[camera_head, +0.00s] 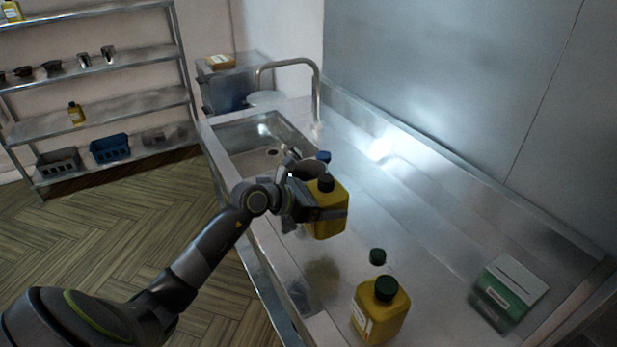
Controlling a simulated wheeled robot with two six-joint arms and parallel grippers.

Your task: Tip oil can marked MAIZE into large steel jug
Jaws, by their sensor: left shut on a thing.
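My left gripper (326,213) is shut around a yellow oil can (328,228) with a dark cap, over the steel counter. The can looks roughly upright; I cannot read a label on it. A second yellow can (381,312) with a dark green cap stands on the near part of the counter, with a pale label on its left side too small to read. I cannot make out the large steel jug for sure; a grey rounded shape (308,169) shows just behind the gripper, partly hidden by it. My right gripper is not in view.
A blue cap (323,156) shows behind the held can. A green and white box (508,291) lies at the right. The sink (262,140) and tap (316,88) are at the far end. The counter's middle right is clear.

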